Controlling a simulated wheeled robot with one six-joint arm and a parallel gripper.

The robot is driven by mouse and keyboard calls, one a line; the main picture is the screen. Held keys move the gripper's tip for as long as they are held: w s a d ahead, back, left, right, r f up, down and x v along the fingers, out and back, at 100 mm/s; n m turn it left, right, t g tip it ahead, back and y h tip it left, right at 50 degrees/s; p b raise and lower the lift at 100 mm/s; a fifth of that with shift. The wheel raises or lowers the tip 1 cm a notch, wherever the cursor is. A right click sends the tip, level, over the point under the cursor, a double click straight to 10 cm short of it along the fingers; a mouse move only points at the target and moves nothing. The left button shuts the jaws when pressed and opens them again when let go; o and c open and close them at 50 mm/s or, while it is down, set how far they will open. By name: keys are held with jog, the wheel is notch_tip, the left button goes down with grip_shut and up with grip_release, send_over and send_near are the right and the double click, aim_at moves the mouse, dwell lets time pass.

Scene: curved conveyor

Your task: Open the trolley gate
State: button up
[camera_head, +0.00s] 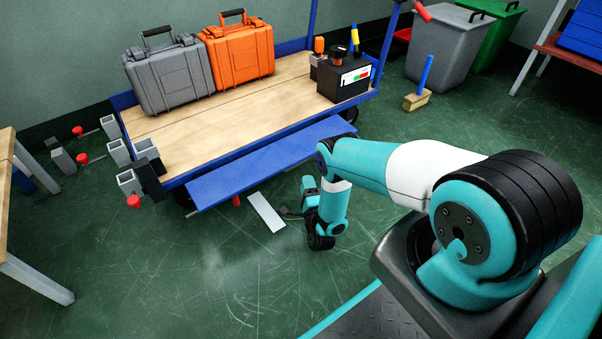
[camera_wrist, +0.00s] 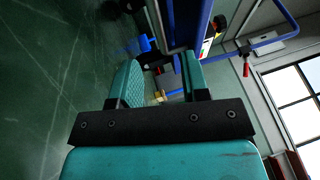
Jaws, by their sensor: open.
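The trolley (camera_head: 220,95) has a wooden deck and a blue frame. Its gate, a long blue panel (camera_head: 270,165), hangs along the deck's front edge and slopes outward and down. My gripper (camera_head: 288,212) is low, in front of the panel's right part, and looks small and dark there. In the wrist view my gripper (camera_wrist: 160,84) has its two teal fingers apart with nothing clearly held between them. Blue trolley parts (camera_wrist: 188,25) show just beyond the fingers. I cannot tell whether a finger touches the panel.
A grey case (camera_head: 170,78), an orange case (camera_head: 240,53) and a black box (camera_head: 343,80) stand on the deck. A pale flat strip (camera_head: 267,212) lies by my gripper. A brush (camera_head: 418,97) and grey bin (camera_head: 445,45) are right. The front floor is clear.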

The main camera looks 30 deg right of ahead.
jog(key=b+x, duration=0.3)
jog(key=x, duration=0.5)
jog(key=shift+w, duration=0.1)
jog(key=shift+c, duration=0.3)
grip_shut()
